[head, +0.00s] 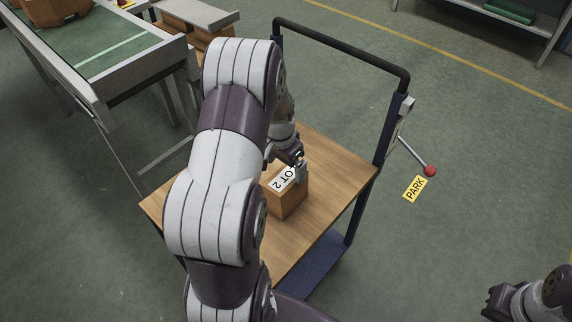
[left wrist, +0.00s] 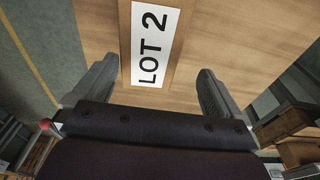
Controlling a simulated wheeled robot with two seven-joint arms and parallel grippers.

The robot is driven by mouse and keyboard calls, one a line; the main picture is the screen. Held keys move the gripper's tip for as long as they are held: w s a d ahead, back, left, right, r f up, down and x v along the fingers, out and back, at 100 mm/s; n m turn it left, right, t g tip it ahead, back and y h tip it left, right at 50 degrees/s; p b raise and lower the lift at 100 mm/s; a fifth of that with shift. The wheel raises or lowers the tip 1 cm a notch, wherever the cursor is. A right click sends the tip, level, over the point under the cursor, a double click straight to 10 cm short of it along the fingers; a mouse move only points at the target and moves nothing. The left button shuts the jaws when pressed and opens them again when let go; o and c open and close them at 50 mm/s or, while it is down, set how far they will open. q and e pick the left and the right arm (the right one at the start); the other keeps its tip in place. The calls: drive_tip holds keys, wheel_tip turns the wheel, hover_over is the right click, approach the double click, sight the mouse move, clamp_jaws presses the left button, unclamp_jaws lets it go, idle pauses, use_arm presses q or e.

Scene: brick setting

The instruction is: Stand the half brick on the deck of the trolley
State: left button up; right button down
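The half brick (head: 288,202), a brown block with a white "LOT 2" label on top, rests on the wooden deck (head: 335,180) of the trolley. My left gripper (head: 298,168) is right over the brick; my arm covers part of the brick and deck. In the left wrist view the labelled brick (left wrist: 174,70) lies between the two fingers of the left gripper (left wrist: 152,85), which are spread, with a gap on the right side. The right gripper (head: 490,300) is at the lower right, away from the trolley; its fingers are too unclear to judge.
The trolley's dark push handle (head: 345,50) rises at the deck's far side. A red-knobbed lever (head: 430,171) sticks out near a yellow PARK sign (head: 414,188) on the floor. A green-topped conveyor (head: 110,45) stands at left.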

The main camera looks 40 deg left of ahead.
use_arm(q)
wheel_tip(320, 180, up, 8)
drive_tip(key=s, duration=0.2)
drive_tip(key=s+d, duration=0.5)
drive_tip(key=d, duration=0.3)
drive_tip(key=s+d, duration=0.5)
drive_tip(key=d, duration=0.4)
drive_tip(key=shift+s+d+n, duration=0.15)
drive_tip(key=shift+d+n, duration=0.1)
drive_tip(key=shift+n, duration=0.15)
